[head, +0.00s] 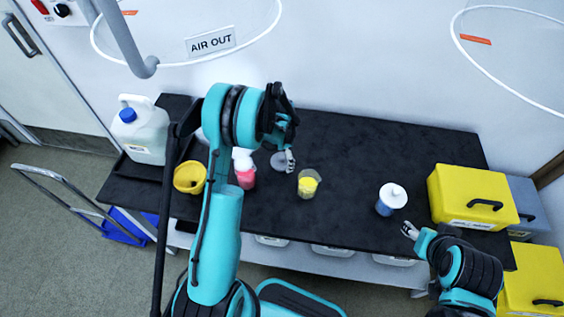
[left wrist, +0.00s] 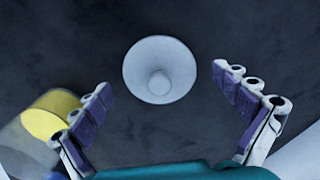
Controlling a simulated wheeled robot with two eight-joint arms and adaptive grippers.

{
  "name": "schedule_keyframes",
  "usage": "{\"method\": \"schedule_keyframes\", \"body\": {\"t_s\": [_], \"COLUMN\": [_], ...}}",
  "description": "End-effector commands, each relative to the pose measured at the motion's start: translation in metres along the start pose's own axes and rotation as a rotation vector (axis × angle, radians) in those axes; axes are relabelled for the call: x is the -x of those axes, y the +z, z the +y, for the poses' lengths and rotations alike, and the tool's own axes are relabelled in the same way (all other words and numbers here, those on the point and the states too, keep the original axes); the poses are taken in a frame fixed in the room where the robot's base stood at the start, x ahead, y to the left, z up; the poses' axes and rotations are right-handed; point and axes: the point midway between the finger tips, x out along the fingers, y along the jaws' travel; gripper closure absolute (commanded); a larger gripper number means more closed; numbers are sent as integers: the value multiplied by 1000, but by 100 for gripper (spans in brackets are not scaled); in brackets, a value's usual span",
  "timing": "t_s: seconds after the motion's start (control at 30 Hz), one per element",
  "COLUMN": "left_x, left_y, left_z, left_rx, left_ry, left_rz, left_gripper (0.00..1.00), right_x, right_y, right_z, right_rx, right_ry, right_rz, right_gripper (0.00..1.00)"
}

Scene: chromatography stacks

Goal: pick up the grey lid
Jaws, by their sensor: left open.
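The grey lid (head: 278,161) lies on the black bench top, close to the wall side. In the left wrist view it is a round disc with a central knob (left wrist: 160,68), lying ahead of my finger pads. My left gripper (head: 288,152) is above the bench beside the lid; the wrist view shows its two fingers (left wrist: 165,105) spread wide with nothing between them. The lid is apart from both fingers. My right gripper (head: 410,231) is at the front right of the bench, mostly hidden by its own arm, so its opening does not show.
A beaker of yellow liquid (head: 308,184) stands right of the lid. A pink spray bottle (head: 245,177) and yellow container (head: 189,177) stand to the left. A white-capped blue jar (head: 391,197) and a yellow case (head: 472,197) are at right. Bench between beaker and jar is clear.

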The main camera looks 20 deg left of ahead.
Motion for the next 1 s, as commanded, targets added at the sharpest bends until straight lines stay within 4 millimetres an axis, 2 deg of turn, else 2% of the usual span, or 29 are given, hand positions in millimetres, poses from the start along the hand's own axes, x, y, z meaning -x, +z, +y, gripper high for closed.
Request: {"method": "schedule_keyframes", "body": {"t_s": [0.13,0.33,0.43,0.57,0.97,1.0], "left_x": [1,1,1,0,0,2], "left_y": [0,0,0,0,0,0], "left_z": [0,0,0,0,0,0], "left_rx": [0,0,0,0,1,1], "left_ry": [0,0,0,0,-1,-1], "left_rz": [0,0,0,0,-1,-1], "left_gripper": [1,54,65,70,71,76], "right_x": [1,1,1,0,1,1], "right_y": [-1,-1,-1,0,0,-1], "right_z": [0,0,0,0,0,0], "right_rx": [0,0,0,0,0,0], "right_ry": [0,0,0,0,0,0], "right_rz": [0,0,0,0,0,0], "right_gripper": [48,48,48,48,48,48]}}
